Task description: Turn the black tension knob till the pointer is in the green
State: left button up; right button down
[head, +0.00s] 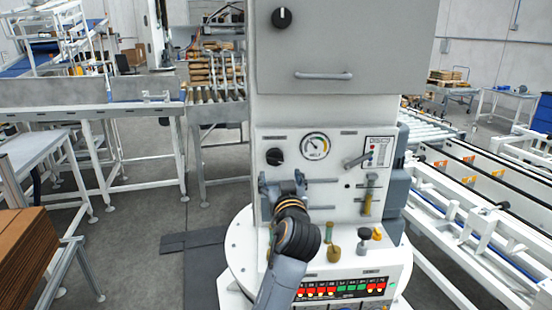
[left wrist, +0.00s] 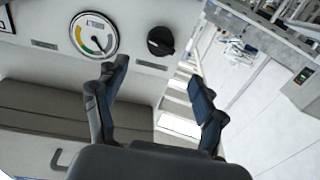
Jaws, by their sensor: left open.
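The black tension knob (head: 274,157) sits on the white machine panel, left of a round gauge (head: 315,146) with coloured bands. In the left wrist view the knob (left wrist: 160,41) lies beyond the fingertips, apart from them, with the gauge (left wrist: 94,34) to its left. My left gripper (head: 282,180) is open and empty, just below the knob in the head view. In the left wrist view its spread fingers (left wrist: 159,76) leave a clear gap. My right gripper is not in view.
A lever (head: 357,160) sticks out right of the gauge, and a bar handle (head: 323,75) is on the cabinet above. Another black knob (head: 282,17) is higher up. Small levers and lit buttons (head: 342,288) are on the console below. Conveyors (head: 480,200) stand at the right.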

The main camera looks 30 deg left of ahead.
aim_at(276, 161)
pick_arm(q)
jog(key=p+x, duration=0.2)
jog(key=x, duration=0.7)
jog(key=shift+w+a+p, duration=0.15)
jog(key=shift+w+p, duration=0.05)
jog(key=shift+p, duration=0.2)
jog(key=shift+w+a, duration=0.35)
jog(key=shift+w, duration=0.05)
jog(key=shift+f, duration=0.1)
jog(key=c, duration=1.1)
